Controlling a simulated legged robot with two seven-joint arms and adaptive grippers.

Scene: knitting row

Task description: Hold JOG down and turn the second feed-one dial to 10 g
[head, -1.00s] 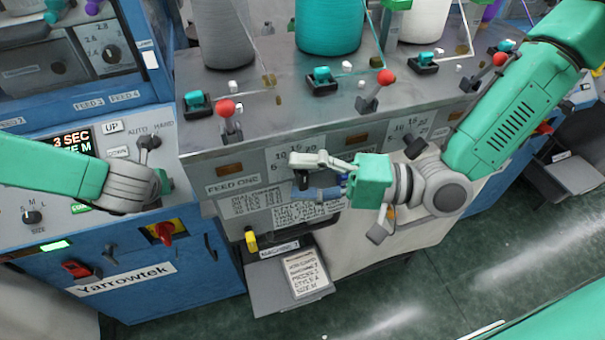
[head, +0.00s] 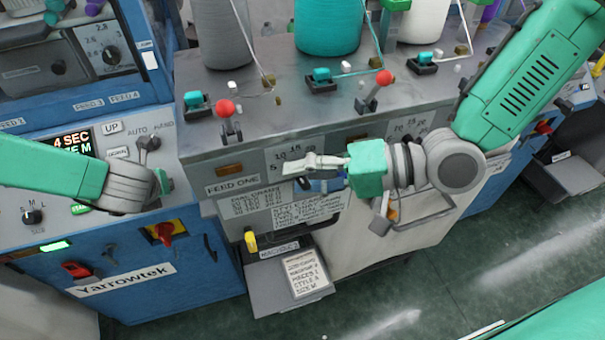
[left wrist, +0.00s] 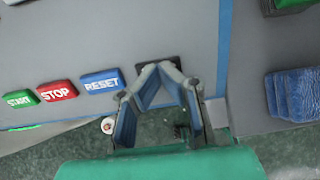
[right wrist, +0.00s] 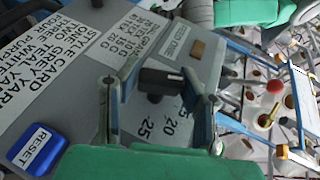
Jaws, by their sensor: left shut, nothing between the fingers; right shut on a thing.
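My right gripper (head: 312,166) is at the front panel labelled FEED ONE (head: 232,188) on the grey yarn cabinet. In the right wrist view its fingers (right wrist: 160,92) are shut on a black dial knob (right wrist: 160,79). The scale beside the knob shows 20 and 25; the lower numbers are hidden, so I cannot read the pointer. My left gripper (head: 161,184) is at the blue control panel. In the left wrist view its fingertips (left wrist: 158,68) are shut together against a dark square mount right of RESET (left wrist: 102,82). Any JOG button there is hidden beneath them.
A lit display (head: 72,143) reads 4 SEC. A red switch (head: 165,232) sits below the left gripper. Red-knobbed levers (head: 228,110) and yarn cones (head: 328,25) stand on the cabinet top. Another dial scale (head: 408,125) lies to the right.

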